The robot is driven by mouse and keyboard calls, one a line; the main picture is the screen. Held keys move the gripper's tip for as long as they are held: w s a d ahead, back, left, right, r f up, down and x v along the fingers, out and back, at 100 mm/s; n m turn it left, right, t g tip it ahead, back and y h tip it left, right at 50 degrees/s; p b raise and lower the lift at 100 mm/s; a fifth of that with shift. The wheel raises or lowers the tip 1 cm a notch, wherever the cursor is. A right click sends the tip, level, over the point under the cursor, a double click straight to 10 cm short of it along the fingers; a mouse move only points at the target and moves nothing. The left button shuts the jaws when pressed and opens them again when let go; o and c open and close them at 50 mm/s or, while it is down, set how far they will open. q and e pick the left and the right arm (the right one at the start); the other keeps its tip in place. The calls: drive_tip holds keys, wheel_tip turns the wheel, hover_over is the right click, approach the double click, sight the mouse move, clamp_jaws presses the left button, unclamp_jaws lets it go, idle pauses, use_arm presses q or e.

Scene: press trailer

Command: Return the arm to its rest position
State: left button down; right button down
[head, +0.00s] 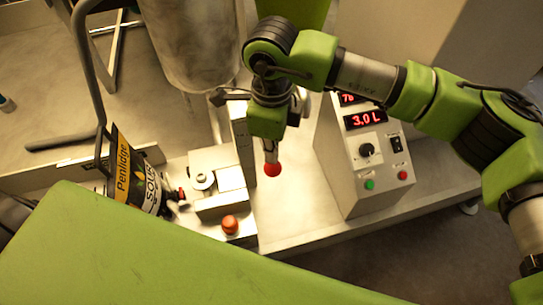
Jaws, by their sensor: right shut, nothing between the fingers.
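My right arm comes in from the right and bends down at the wrist over the machine. My right gripper (292,108) is shut and empty; its fingertips are largely hidden behind the green wrist. A red ball knob (272,169) on a short metal stem shows just below the wrist. I cannot tell whether the gripper touches the stem. My left gripper is not in view.
A control box (365,150) with a red "3.0 L" display stands right of the wrist. A metal cylinder (195,40) is behind. Floor shows at lower right.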

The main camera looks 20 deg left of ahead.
drive_tip(key=shift+s+r, duration=0.1)
drive_tip(key=shift+r, duration=0.6)
